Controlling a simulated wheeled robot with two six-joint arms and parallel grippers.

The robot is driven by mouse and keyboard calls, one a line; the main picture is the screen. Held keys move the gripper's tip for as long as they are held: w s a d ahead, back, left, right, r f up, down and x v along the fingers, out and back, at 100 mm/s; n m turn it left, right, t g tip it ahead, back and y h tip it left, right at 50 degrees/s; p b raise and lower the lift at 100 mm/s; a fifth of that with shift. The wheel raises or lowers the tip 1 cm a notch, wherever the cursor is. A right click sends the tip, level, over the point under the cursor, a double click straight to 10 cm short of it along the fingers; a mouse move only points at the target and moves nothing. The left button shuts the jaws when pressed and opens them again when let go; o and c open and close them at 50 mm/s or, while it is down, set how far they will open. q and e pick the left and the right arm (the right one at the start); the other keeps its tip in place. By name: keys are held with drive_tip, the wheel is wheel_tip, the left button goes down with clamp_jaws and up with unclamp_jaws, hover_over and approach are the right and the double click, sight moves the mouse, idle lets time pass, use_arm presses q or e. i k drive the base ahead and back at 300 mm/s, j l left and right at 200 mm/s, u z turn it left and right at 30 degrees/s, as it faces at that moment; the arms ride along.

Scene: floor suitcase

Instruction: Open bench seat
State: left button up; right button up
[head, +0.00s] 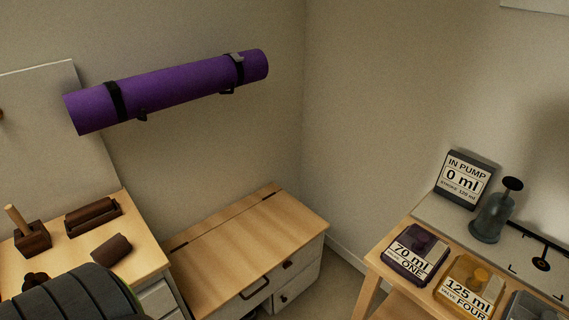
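The bench seat (240,240) is a low white box with a light wooden lid, standing against the back wall in the head view. The lid lies flat and closed. Dark hinge pieces show along a seam near its back edge. A dark curved handle (255,288) is at the front edge, and a small brown piece (288,264) sits to its right. The white front (301,285) has a small dark knob, and its lower part is cut off by the frame. Neither of my grippers is in view.
A left worktop (68,262) holds dark wooden tools near the bench. A purple rolled mat (170,90) hangs above on the wall. A right table (392,262) holds labelled containers and a grey pump (490,222). A dark ribbed shape (70,298), unclear, fills the lower left.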

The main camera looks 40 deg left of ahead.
sight(208, 272)
drive_tip(key=k+j+u, duration=0.1)
drive_tip(key=u, duration=1.05)
